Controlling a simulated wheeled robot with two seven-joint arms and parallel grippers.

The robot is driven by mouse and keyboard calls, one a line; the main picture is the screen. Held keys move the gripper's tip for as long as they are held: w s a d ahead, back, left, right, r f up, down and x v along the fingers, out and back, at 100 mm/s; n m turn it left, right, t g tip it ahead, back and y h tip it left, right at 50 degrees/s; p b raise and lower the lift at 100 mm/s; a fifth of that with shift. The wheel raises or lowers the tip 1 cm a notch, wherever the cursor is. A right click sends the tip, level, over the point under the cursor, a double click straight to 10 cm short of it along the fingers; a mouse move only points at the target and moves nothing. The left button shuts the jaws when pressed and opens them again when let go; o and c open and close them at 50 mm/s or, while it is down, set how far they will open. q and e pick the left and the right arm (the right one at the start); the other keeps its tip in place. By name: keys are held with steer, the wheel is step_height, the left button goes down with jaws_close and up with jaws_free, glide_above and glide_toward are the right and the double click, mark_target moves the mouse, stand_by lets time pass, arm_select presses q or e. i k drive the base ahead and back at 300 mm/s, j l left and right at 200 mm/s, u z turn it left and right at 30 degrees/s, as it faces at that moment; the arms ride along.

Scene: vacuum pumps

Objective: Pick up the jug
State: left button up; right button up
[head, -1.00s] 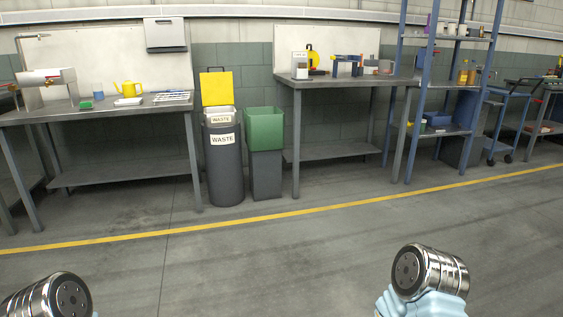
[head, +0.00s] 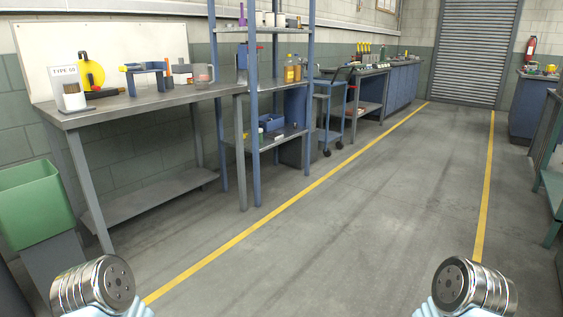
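No thing in the head view is clearly a jug. A small clear vessel with a reddish base (head: 203,76) stands at the right end of the near grey workbench (head: 130,104); it may be a jug, but it is too small to tell. Amber bottles (head: 292,69) stand on a shelf of the blue rack (head: 250,110). Silver round joints of my left and right arms show at the bottom corners. My gripper fingers are not in view, and nothing held is visible.
A green bin (head: 35,203) stands at the left by the bench. A blue trolley (head: 329,110) is past the rack. Benches and a fire extinguisher (head: 530,47) are at the far right. The floor between the yellow lines (head: 360,220) is clear.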

mark_target(199, 70)
steer(key=i+z, duration=0.4)
steer(key=i, duration=1.9)
